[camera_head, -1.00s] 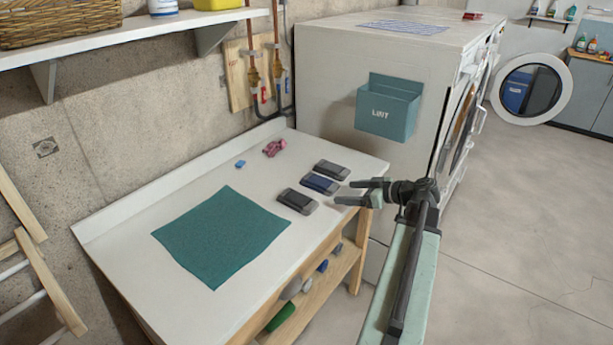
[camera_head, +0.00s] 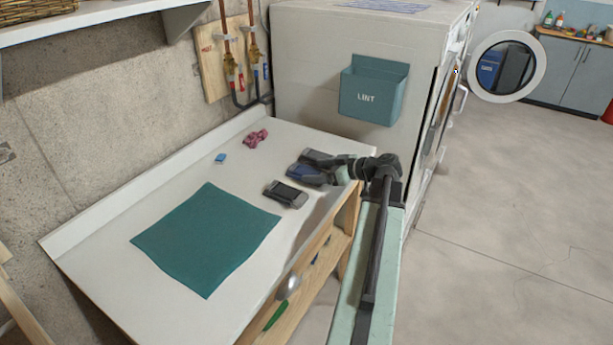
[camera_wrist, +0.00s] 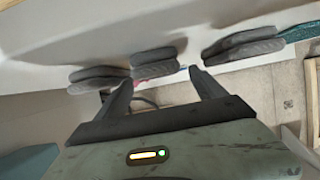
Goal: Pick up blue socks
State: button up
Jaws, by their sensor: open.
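Three folded sock bundles lie in a row on the white worktop (camera_head: 110,240). The blue socks (camera_head: 303,174) are in the middle, between a dark pair (camera_head: 318,157) behind and a dark grey pair (camera_head: 286,194) in front. My gripper (camera_head: 330,170) is open at the right end of the row and partly hides the blue and rear pairs. In the wrist view, the middle bundle (camera_wrist: 155,64) appears ahead of the gap between my open fingertips (camera_wrist: 160,78). Its blue colour is hard to see there. Nothing is held.
A teal cloth (camera_head: 205,240) lies flat on the worktop, with a pink item (camera_head: 256,138) and a small blue block (camera_head: 220,158) behind it. A white machine with a teal lint bin (camera_head: 374,90) stands at the back. Open floor (camera_head: 490,230) is at right.

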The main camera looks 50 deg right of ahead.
aim_at(309, 171)
jog(key=b+x, duration=0.1)
jog(key=x, duration=0.3)
jog(key=shift+w+f, duration=0.1)
jog(key=shift+f, duration=0.05)
jog(key=c, duration=1.4)
jog(key=shift+c, duration=0.2)
